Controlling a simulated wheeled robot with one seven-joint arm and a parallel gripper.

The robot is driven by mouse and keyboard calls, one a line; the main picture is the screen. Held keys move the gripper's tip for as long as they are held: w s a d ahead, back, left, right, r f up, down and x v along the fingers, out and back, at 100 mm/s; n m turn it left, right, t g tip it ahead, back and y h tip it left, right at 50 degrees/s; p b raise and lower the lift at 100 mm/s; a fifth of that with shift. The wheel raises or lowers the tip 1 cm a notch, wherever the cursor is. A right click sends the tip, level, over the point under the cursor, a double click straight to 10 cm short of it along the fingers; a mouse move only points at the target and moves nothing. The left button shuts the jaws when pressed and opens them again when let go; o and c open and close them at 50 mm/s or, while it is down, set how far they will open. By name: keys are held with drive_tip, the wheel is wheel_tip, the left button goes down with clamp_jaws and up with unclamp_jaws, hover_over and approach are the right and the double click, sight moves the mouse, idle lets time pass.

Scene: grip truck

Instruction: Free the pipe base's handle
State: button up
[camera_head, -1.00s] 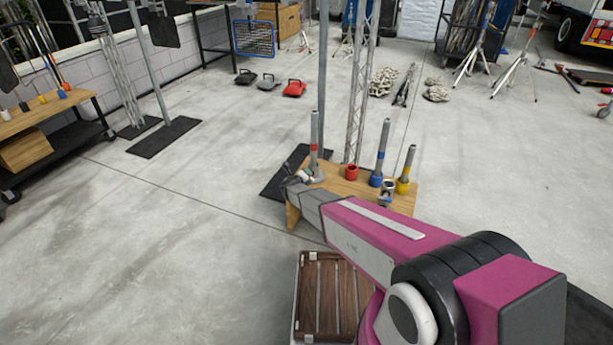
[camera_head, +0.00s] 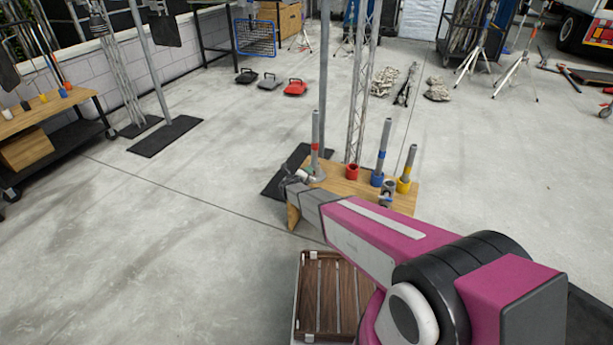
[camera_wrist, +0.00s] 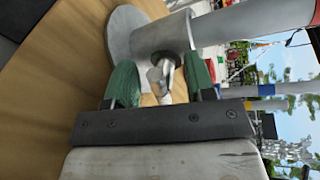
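The pipe base (camera_wrist: 160,38) is a grey metal socket on a round flange, seen sideways in the wrist view. In the head view a grey pipe with a red band (camera_head: 315,147) stands upright in this base (camera_head: 319,175) on a small wooden table (camera_head: 345,186). Its pale metal handle (camera_wrist: 164,82) sticks out from the socket towards my wrist camera. My gripper (camera_wrist: 160,82) has green finger pads, one on each side of the handle. The pads stand apart, with visible space beside the handle. In the head view my gripper (camera_head: 294,180) is at the table's left edge, beside the base.
A red cup-like base (camera_head: 352,172), a blue-based pipe (camera_head: 377,179) and a yellow-based pipe (camera_head: 403,185) stand further right on the table. A lattice tower (camera_head: 358,100) and a tall pole (camera_head: 323,80) rise behind. A wooden crate (camera_head: 308,290) is below my arm.

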drive_tip(key=v, duration=1.1)
idle(0.5)
drive_tip(key=s+d+r+m+g, duration=0.3)
drive_tip(key=d+m, duration=0.4)
drive_tip(key=s+d+r+m+g+h, duration=0.1)
drive_tip(key=s+d+r+m+g, duration=0.15)
drive_tip(key=d+m, duration=0.55)
drive_tip(key=s+d+r+m+g, duration=0.3)
drive_tip(key=s+d+m, duration=0.1)
drive_tip(key=d+m, duration=0.3)
drive_tip(key=s+d+r+m+g+y, duration=0.2)
drive_tip(key=s+m, duration=0.5)
drive_tip(key=m, duration=0.4)
drive_tip(key=s+d+r+m+g+y, duration=0.3)
drive_tip(key=s+d+r+m+y, duration=0.2)
drive_tip(key=s+m, duration=0.3)
drive_tip(key=d+r+m, duration=0.1)
drive_tip(key=m, duration=0.3)
drive_tip(key=shift+s+d+r+y, duration=0.2)
drive_tip(key=shift+r+y, duration=0.1)
drive_tip(key=shift+r, duration=0.05)
